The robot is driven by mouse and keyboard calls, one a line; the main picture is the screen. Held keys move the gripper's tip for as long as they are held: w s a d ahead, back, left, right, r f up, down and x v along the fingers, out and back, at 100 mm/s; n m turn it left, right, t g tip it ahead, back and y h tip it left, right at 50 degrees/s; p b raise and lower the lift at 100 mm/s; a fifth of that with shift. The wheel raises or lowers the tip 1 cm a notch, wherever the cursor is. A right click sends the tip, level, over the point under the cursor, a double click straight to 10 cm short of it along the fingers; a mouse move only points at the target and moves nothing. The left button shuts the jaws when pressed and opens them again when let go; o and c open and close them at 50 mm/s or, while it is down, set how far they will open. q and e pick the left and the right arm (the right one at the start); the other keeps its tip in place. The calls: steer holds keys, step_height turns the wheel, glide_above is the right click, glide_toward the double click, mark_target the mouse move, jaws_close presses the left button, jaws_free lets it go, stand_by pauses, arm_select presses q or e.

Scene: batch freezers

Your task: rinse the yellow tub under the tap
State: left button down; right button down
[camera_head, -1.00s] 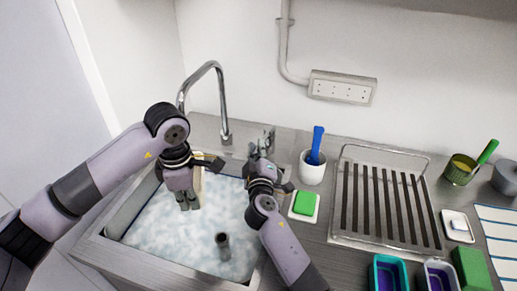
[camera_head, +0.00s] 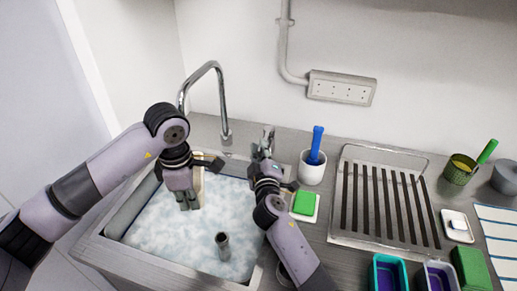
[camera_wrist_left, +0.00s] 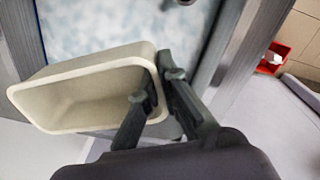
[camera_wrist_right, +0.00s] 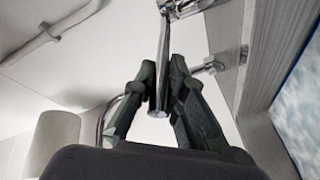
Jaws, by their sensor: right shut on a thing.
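The pale cream-yellow tub (camera_wrist_left: 85,82) is tilted in the left wrist view, one wall between the fingers of my left gripper (camera_wrist_left: 155,88). In the head view my left gripper (camera_head: 188,200) is over the sink, left of the tap spout (camera_head: 226,137), and hides most of the tub (camera_head: 199,178). My right gripper (camera_head: 265,148) is at the tap's lever (camera_head: 268,132) behind the sink. In the right wrist view its fingers (camera_wrist_right: 163,85) are closed around the chrome lever (camera_wrist_right: 158,98). I see no clear water stream from the spout.
The sink (camera_head: 100,246) holds foamy water with a grey upright pipe (camera_head: 223,246). To its right are a green sponge (camera_head: 304,203) on a dish, a white cup (camera_head: 311,170) with a blue-handled tool and a drying rack (camera_head: 340,235). Coloured tubs (camera_head: 388,272) stand at front right.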

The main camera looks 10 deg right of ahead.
steer(key=shift+s+d+f+y, duration=0.1)
steer(key=shift+d+y, duration=0.2)
steer(key=shift+y, duration=0.2)
steer(key=c, duration=1.6)
jaws_free()
steer(key=shift+s, duration=0.1)
steer(key=s, duration=1.1)
steer(key=shift+s, duration=0.4)
steer(key=shift+d, duration=0.1)
steer(key=shift+c, duration=0.3)
